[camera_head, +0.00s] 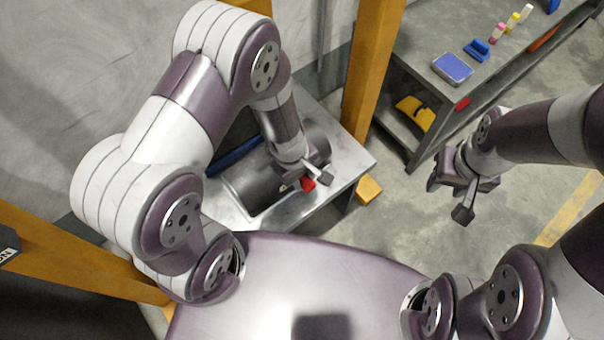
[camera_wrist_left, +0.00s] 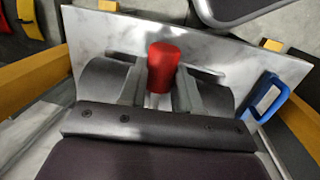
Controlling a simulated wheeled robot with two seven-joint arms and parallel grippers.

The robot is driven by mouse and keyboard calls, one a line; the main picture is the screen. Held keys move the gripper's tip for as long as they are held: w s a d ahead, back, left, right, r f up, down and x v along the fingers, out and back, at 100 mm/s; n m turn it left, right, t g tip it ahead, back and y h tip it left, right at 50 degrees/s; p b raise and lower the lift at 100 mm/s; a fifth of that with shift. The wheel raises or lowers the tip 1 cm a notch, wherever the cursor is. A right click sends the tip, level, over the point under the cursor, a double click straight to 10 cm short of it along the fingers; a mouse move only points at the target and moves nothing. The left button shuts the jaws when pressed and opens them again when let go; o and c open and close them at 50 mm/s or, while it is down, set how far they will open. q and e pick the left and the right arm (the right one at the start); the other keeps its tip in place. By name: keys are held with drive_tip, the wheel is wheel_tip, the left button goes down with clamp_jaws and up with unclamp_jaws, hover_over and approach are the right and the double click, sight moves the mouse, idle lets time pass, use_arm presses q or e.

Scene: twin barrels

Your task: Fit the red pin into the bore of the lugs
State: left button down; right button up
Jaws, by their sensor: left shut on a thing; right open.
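The red pin (camera_head: 307,184) is held between the fingers of my left gripper (camera_head: 306,181), over the metal table. In the left wrist view the red pin (camera_wrist_left: 162,66) stands out between the two shut fingers (camera_wrist_left: 163,88). A dark grey barrel (camera_head: 243,188) lies on the table beside the gripper. Dark rounded surfaces (camera_wrist_left: 106,78) also show on both sides of the fingers in the wrist view. The lugs and their bore cannot be made out, so I cannot tell whether the pin touches them. My right gripper (camera_head: 462,198) is open and empty, away from the table.
The metal table (camera_head: 352,160) carries a blue part (camera_head: 234,158) behind the barrel; a blue handle (camera_wrist_left: 265,97) shows in the wrist view. Orange posts (camera_head: 372,70) stand behind. A grey workbench (camera_head: 415,70) with small items is at the back right. Floor between table and workbench is mostly clear.

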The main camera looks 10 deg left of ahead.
use_arm(q)
drive_tip(key=shift+w+a, duration=0.8)
drive_tip(key=shift+a, duration=0.2)
use_arm(e)
drive_tip(key=shift+r, duration=0.25)
